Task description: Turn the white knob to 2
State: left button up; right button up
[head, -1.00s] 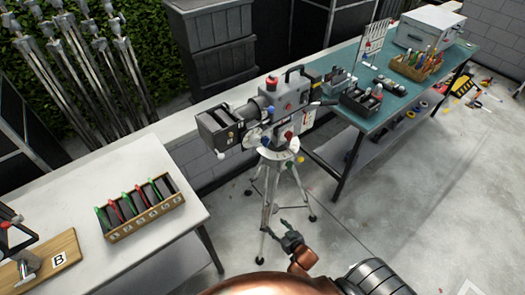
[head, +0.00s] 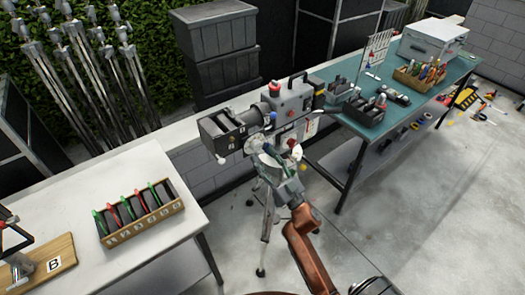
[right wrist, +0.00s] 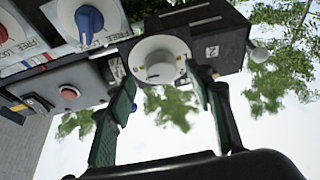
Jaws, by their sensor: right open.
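The white knob (right wrist: 160,60) is a round white dial with a raised centre on the underside or side of the grey film camera (head: 293,103), which stands on a tripod. My right gripper (right wrist: 162,77) is open, its two green fingers on either side of the knob's lower part in the right wrist view. I cannot tell whether they touch it. In the head view my right gripper (head: 272,162) is at the camera's front and hides part of the dial. The knob's setting is too small to read.
A blue knob (right wrist: 88,22) and a red button (right wrist: 69,92) are close to the white knob. A black lens box (head: 222,130) projects left. A white table (head: 165,245) stands at left, a green bench (head: 400,110) at right. Open floor lies at the lower right.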

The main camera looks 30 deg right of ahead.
aim_at(257, 146)
pick_arm(q)
jog(key=shift+w, duration=0.1)
pick_arm(e)
jog(key=shift+x, duration=1.45)
jog(key=shift+c, duration=0.4)
